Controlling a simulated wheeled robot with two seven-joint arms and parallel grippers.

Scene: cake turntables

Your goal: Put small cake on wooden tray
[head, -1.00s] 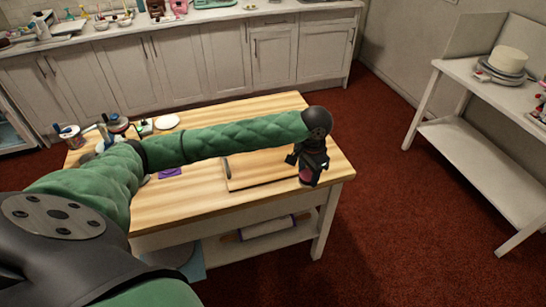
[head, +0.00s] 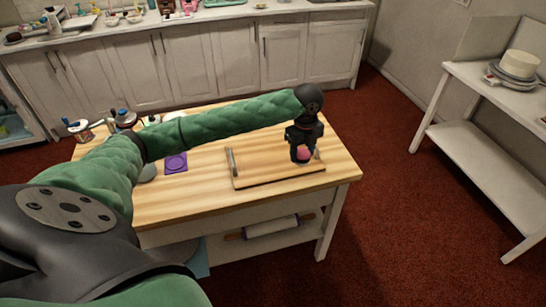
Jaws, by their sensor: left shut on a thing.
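The wooden tray (head: 262,170) lies on the table, with a metal handle showing at its left end. My left gripper (head: 302,157) points down over the tray's right end and is shut on the small cake (head: 303,153). The cake is pink and mostly hidden between the dark fingers. I cannot tell whether its underside touches the tray. My right gripper is not in view.
The wooden table (head: 200,202) has a purple square (head: 176,163) left of the tray, and jars and tools at its back left. A white side table (head: 490,90) at the right holds a large white cake (head: 520,63). Red carpet lies between them.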

